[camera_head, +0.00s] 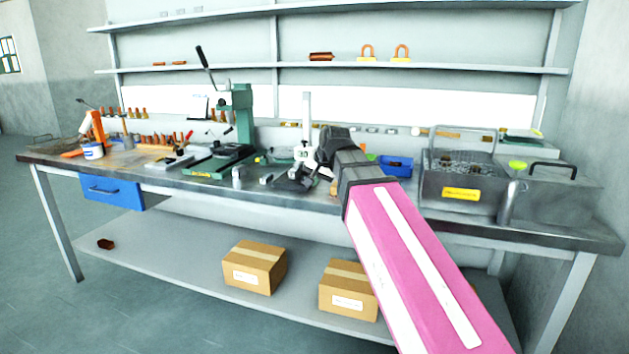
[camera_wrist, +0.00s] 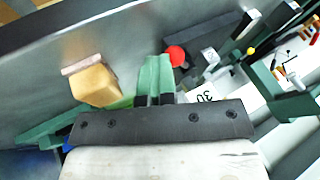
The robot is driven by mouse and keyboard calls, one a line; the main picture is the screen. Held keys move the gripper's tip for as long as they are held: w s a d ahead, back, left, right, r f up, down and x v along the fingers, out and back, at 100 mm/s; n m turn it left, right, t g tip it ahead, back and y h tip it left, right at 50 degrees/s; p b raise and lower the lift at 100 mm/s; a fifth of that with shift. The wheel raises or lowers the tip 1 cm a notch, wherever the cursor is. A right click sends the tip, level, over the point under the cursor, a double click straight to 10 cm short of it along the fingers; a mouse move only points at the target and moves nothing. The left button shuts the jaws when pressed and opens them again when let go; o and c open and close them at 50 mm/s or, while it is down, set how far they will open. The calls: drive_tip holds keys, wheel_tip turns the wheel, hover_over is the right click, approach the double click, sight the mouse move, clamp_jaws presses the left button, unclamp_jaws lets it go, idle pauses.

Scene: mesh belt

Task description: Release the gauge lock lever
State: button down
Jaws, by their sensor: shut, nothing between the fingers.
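My gripper (camera_wrist: 156,62) is shut and empty in the wrist view, its two green fingers side by side above the grey bench. A round red knob (camera_wrist: 175,56) is just right of the fingertips, with a small gap or contact that I cannot tell. It may be the lock lever's end; the lever's arm is not clear. A dark block (camera_wrist: 205,50) lies behind it, and a white card marked 30 (camera_wrist: 205,93) is partly hidden by my gripper. In the head view, a gauge stand with a pale post (camera_head: 306,112) rises behind my wrist, which hides much of that area.
A green press (camera_head: 240,112) stands left of my wrist. A tan block (camera_wrist: 95,84) lies left of the fingers. A blue bin (camera_head: 396,168) and a grey tank (camera_head: 452,192) are to the right on the bench (camera_head: 180,185). Shelves are above and behind.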

drive_tip(key=shift+w+a+r, duration=0.1)
drive_tip(key=shift+w+r, duration=0.05)
drive_tip(key=shift+w, duration=0.65)
drive_tip(key=shift+r, duration=0.3)
drive_tip(key=s+f+v, duration=0.1)
drive_tip(key=v, duration=0.9)
drive_tip(key=shift+s+d+r, duration=0.3)
drive_tip(key=shift+s+r, duration=0.1)
